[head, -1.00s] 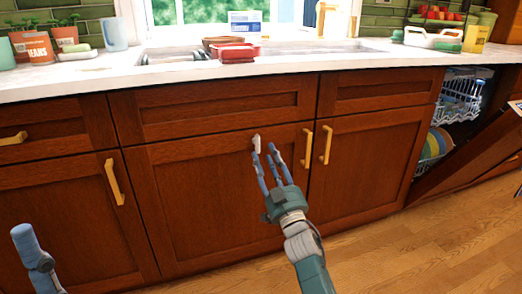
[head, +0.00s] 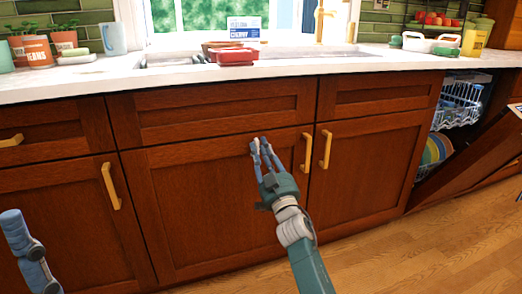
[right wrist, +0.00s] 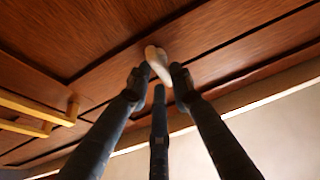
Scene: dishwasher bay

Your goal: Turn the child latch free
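The child latch (head: 252,148) is a small whitish piece near the top edge of the wide cabinet door (head: 205,205), below the sink. In the right wrist view the latch (right wrist: 157,62) sits between my fingertips, its long axis slanting. My right gripper (head: 259,142) has its fingers drawn in around the latch; two tips appear to touch its sides, and the third finger lies below. The tips partly hide the latch in the head view. Of my left gripper (head: 22,240) only a blue-grey jointed part shows at the lower left, too little to tell its state.
Yellow door handles (head: 306,150) stand right of the latch. A drawer front (head: 215,108) and the counter edge (head: 200,84) lie above it. The dishwasher door (head: 475,160) hangs partly open at right, with racks (head: 460,103) visible. The wooden floor (head: 420,250) is clear.

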